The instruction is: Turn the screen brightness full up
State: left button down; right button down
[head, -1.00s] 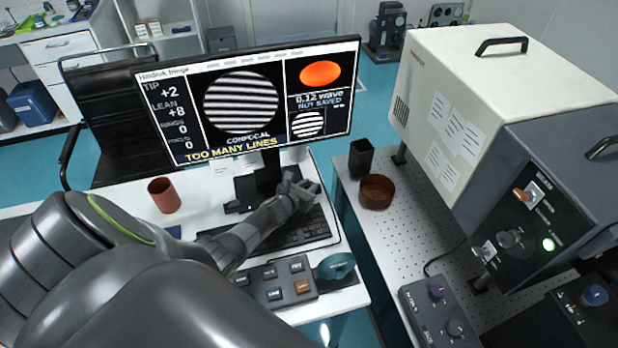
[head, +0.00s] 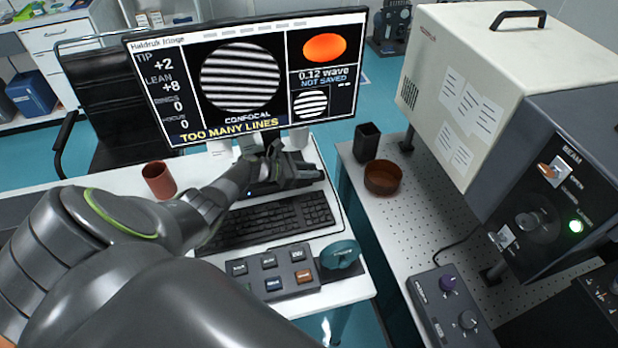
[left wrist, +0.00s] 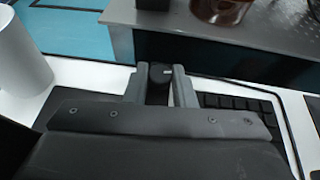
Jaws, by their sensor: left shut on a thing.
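The monitor (head: 235,85) stands on the left table and its screen is lit, with striped fringes and the words "TOO MANY LINES". My left gripper (head: 306,172) is low in front of the monitor, above the far edge of the keyboard. In the left wrist view its two fingers are on either side of a small dark round knob (left wrist: 160,74) with a pale mark on its right side. The gripper is shut on this knob. In the head view the gripper hides the knob. My right gripper is not in view.
A reddish cup (head: 158,180) stands left. Across a gap, the perforated table (head: 405,215) holds a brown bowl (head: 383,178), a black holder (head: 366,142) and a large instrument (head: 480,85).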

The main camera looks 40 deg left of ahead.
pick_arm(q)
jog(key=shift+w+a+r+m+g+h+b, duration=0.1)
jog(key=shift+w+r+m+g+h+b, duration=0.1)
jog(key=shift+m+g+h+b, duration=0.6)
jog(key=shift+t, duration=0.3)
jog(key=c, duration=1.2)
grip_release()
jog(key=shift+f, duration=0.1)
jog(key=shift+s, duration=0.1)
jog(key=shift+s+a, duration=0.25)
jog(key=shift+s, duration=0.05)
jog(key=v, duration=0.6)
jog(key=shift+s+a+r, duration=0.15)
jog(key=shift+s+r, duration=0.05)
jog(key=shift+r, duration=0.2)
